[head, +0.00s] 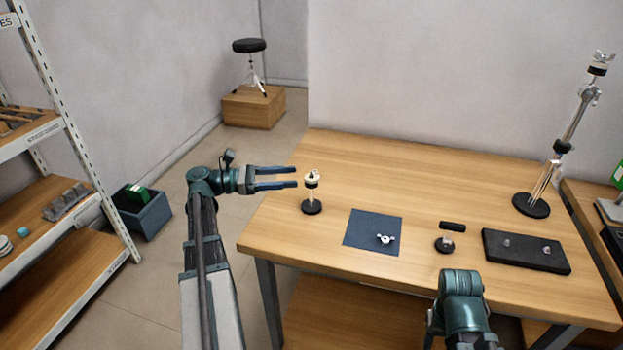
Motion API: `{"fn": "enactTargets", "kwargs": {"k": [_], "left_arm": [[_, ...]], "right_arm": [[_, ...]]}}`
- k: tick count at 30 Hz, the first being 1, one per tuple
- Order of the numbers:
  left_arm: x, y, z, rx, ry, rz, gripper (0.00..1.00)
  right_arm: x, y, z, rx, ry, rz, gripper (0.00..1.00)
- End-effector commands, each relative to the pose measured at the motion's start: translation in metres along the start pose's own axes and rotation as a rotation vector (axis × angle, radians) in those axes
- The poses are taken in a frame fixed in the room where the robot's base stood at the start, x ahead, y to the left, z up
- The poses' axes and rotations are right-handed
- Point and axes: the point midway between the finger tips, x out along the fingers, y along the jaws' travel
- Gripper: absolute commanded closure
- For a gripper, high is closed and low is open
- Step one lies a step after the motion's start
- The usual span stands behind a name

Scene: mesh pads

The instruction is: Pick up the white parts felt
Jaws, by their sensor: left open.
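A small stand (312,207) with a round black base stands near the left edge of the wooden table. A whitish piece, which looks like the white felt (312,176), sits near its top, with a dark piece below it. My left gripper (296,177) is open, its two fingers pointing right at about the height of the whitish piece. The fingertips appear just left of it, with nothing between them; the depth gap is hard to tell. My right arm comes in at the bottom, and its fingers do not show.
A dark blue mat (364,226) holds a silver wing nut (385,239). The table's back left is clear.

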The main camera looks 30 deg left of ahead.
Motion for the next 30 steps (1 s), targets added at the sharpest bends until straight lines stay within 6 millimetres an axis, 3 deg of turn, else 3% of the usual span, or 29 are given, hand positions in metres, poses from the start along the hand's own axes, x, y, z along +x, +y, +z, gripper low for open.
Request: {"fn": "enactTargets", "kwargs": {"k": [5,14,21,30], "left_arm": [[0.009,0.000,-0.001,0.000,0.000,-0.001,0.35],[0.049,0.000,-0.002,0.000,0.000,-0.001,0.35],[0.052,0.001,-0.002,0.000,0.000,0.000,0.35],[0.051,0.001,-0.002,0.000,0.000,0.001,0.89]], "right_arm": [[0.001,0.000,0.000,0.000,0.000,0.000,0.50],[0.002,0.000,0.000,0.000,0.000,0.000,0.50],[0.002,0.000,0.000,0.000,0.000,0.000,0.50],[0.002,0.000,0.000,0.000,0.000,0.000,0.50]]}}
